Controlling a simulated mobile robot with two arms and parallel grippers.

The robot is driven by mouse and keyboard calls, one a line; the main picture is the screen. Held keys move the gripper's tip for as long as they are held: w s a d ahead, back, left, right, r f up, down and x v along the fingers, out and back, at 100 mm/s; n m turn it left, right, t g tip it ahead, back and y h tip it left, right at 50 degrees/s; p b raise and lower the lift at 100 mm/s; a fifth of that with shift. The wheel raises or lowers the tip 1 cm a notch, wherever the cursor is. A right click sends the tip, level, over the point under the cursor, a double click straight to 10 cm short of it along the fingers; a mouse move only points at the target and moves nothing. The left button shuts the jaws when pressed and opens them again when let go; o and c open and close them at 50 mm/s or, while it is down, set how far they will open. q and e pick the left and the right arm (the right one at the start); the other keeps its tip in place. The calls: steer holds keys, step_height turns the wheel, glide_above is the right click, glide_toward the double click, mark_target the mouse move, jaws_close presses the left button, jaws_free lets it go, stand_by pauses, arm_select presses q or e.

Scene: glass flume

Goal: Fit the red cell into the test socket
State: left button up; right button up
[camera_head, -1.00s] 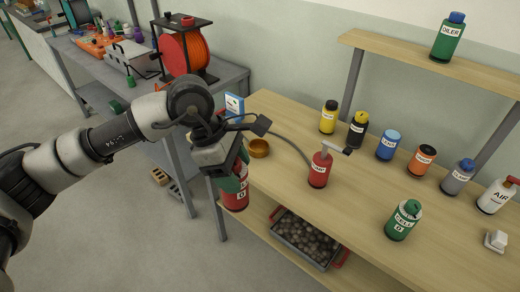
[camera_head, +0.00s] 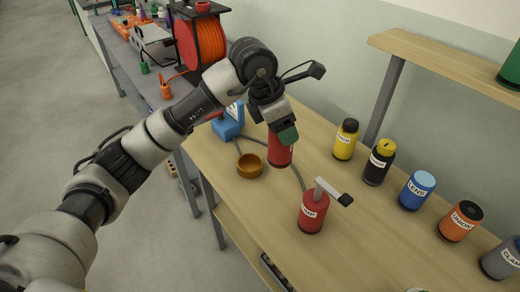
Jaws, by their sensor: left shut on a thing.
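My left gripper (camera_head: 284,136) is shut on the red cell (camera_head: 279,153), a red cylinder held upright. The cell's top is hidden behind the green-tipped fingers. The cell is over the bench, to the right of the small orange-brown bowl (camera_head: 250,167) and behind the red pump bottle (camera_head: 312,213). I cannot tell whether its base touches the bench. A blue device (camera_head: 228,125) with a pale panel stands at the left back edge, partly behind my arm, with a grey cable from its side. I cannot tell for sure that it is the test socket. My right gripper is not in view.
A yellow bottle (camera_head: 346,139), a black one (camera_head: 379,162), a blue LENS can (camera_head: 416,190) and an orange one (camera_head: 460,221) stand in a row at right. A shelf (camera_head: 450,63) overhangs behind them. The wooden bench (camera_head: 255,213) is clear at its front left.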

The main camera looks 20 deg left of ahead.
arm_select(q)
steer(key=w+a+f+p, duration=0.2)
steer(key=w+a+f, duration=0.2)
steer(key=a+f, duration=0.5)
steer(key=shift+w+f+p, duration=0.25)
steer(key=shift+f+p, duration=0.15)
steer(key=shift+f, duration=0.05)
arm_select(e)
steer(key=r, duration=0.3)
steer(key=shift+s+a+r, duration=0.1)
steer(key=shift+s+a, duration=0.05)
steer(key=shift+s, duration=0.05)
arm_select(q)
steer(key=shift+f, duration=0.2)
steer(key=o, duration=1)
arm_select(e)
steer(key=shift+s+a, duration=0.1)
arm_select(q)
steer(key=shift+r, duration=0.2)
